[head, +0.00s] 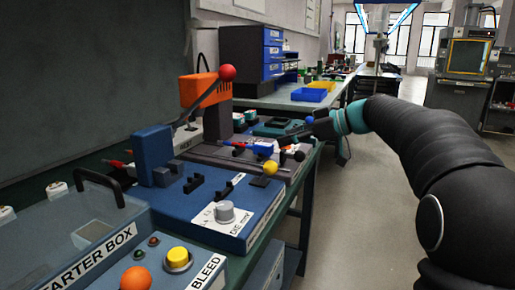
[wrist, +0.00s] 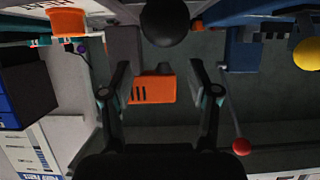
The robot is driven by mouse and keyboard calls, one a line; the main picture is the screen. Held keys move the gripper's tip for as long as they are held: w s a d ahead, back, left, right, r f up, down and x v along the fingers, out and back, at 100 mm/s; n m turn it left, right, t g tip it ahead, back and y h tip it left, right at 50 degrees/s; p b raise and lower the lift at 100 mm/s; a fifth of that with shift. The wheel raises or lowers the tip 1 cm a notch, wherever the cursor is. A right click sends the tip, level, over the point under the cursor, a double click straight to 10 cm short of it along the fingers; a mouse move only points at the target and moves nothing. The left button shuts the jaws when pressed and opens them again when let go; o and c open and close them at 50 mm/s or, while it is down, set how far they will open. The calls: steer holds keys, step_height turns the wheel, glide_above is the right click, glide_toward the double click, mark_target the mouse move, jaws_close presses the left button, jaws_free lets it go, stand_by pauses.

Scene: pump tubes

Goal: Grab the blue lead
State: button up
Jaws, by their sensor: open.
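My gripper (head: 290,138) reaches in from the right over the far end of the bench in the head view. In the wrist view its two fingers (wrist: 160,88) stand wide apart with nothing held between them. A small blue and white piece (head: 262,147), which may be the blue lead, lies just left of and below the fingers in the head view, beside a red piece (head: 240,151). I cannot tell whether the fingers touch it. I cannot make out the blue lead for certain in the wrist view.
An orange lever unit (head: 198,89) with a red ball (head: 227,72) rises left of my gripper; the unit shows behind the fingers in the wrist view (wrist: 153,90). A black ball (wrist: 166,22) is close by. A yellow ball (head: 270,168) stands nearer.

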mark_target(264, 144)
steer(key=shift+s+p+x, duration=0.1)
steer(key=shift+p+x, duration=0.15)
steer(key=shift+x, duration=1.55)
steer(key=shift+s+p+x, duration=0.15)
steer(key=shift+p+x, duration=0.1)
steer(key=shift+x, duration=1.55)
steer(key=shift+f, duration=0.1)
jaws_close()
